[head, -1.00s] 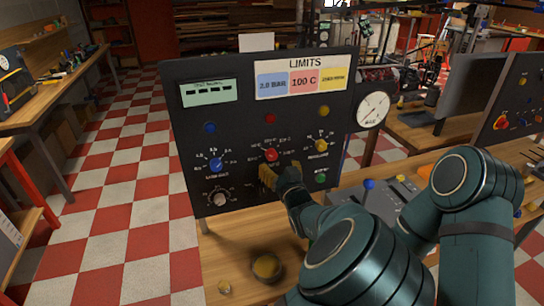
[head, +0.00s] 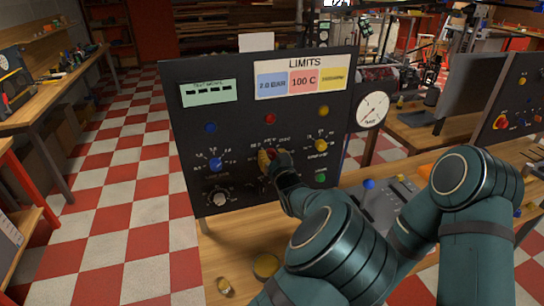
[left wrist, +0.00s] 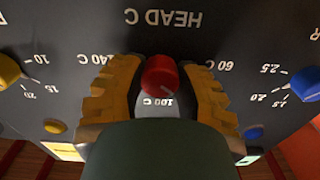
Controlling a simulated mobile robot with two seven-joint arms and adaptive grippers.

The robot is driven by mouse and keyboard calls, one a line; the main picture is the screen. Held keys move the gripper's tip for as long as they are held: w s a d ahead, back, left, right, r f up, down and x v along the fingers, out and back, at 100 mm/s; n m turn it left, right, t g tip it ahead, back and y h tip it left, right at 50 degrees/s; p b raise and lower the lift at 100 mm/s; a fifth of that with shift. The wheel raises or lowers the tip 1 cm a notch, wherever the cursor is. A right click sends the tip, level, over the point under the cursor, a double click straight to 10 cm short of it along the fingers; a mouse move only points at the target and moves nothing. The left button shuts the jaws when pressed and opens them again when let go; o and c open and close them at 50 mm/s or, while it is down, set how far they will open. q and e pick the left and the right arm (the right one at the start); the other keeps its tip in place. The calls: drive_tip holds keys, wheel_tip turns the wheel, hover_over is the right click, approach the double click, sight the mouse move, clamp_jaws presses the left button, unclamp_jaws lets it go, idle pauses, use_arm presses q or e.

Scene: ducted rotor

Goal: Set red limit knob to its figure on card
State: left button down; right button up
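The LIMITS card (head: 337,79) has a red field (head: 304,81) reading 100 C. My left gripper (head: 272,158) is at the red knob. Its yellow fingers (left wrist: 160,88) stand one on each side of the knob, open; I cannot tell whether they touch it. My right gripper is not in view.
A blue knob (head: 215,164) and a yellow knob (head: 321,145) flank the red one. A grey knob (head: 218,198) and several coloured lamps are on the same panel. A round gauge (head: 373,110) stands to its right. A small brass item (head: 225,287) lies on the bench.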

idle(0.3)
use_arm(q)
drive_tip(key=shift+r+m+p, duration=0.1)
drive_tip(key=shift+m+p, duration=0.7)
drive_tip(key=shift+m, duration=0.2)
drive_tip(key=m+p, duration=0.1)
drive_tip(key=m, duration=0.1)
drive_tip(key=shift+m, duration=0.3)
drive_tip(key=m+p, duration=0.2)
drive_tip(key=m, duration=0.3)
drive_tip(key=shift+p, duration=0.3)
drive_tip(key=c, duration=0.6)
unclamp_jaws()
drive_tip(key=shift+s, duration=0.15)
